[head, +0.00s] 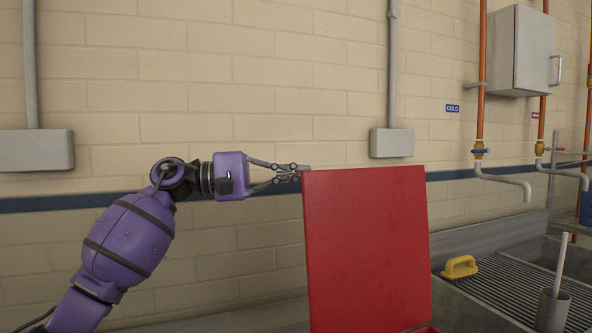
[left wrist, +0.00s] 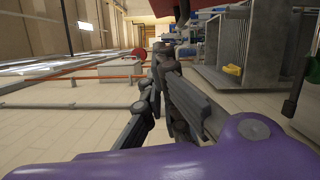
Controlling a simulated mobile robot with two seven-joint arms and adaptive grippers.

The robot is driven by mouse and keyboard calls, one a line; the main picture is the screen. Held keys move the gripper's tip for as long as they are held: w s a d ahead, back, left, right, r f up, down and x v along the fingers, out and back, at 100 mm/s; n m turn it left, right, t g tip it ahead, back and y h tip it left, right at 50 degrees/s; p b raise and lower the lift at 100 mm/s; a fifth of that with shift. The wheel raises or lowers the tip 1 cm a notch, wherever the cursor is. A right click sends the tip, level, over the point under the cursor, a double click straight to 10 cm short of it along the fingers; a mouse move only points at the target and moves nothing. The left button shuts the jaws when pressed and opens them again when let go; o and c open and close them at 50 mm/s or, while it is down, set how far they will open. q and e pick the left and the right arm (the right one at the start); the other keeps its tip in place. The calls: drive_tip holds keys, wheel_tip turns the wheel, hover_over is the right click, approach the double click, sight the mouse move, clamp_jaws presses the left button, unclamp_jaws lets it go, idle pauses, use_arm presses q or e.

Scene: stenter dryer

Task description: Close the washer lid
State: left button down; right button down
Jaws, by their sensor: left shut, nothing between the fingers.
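The red washer lid (head: 367,245) stands open and nearly upright in the head view, with a small part of the red washer rim (head: 428,329) below it. My left gripper (head: 304,171) reaches in from the left, and its fingertips are at the lid's upper left corner. I cannot tell whether they touch the lid or sit just behind its edge. The fingers are shut with nothing between them; they also show in the left wrist view (left wrist: 160,58). My right gripper is in no view.
Copper pipes with taps (head: 502,181) and a grey wall cabinet (head: 522,50) are above. The wall behind the lid is mostly bare.

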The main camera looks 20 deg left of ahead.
sight(341, 170)
use_arm(q)
drive_tip(key=d+p, duration=0.1)
drive_tip(key=d, duration=0.4)
drive_tip(key=w+d+r+p, duration=0.1)
drive_tip(key=d, duration=0.2)
drive_tip(key=shift+d+p, duration=0.3)
drive_tip(key=shift+s, duration=0.1)
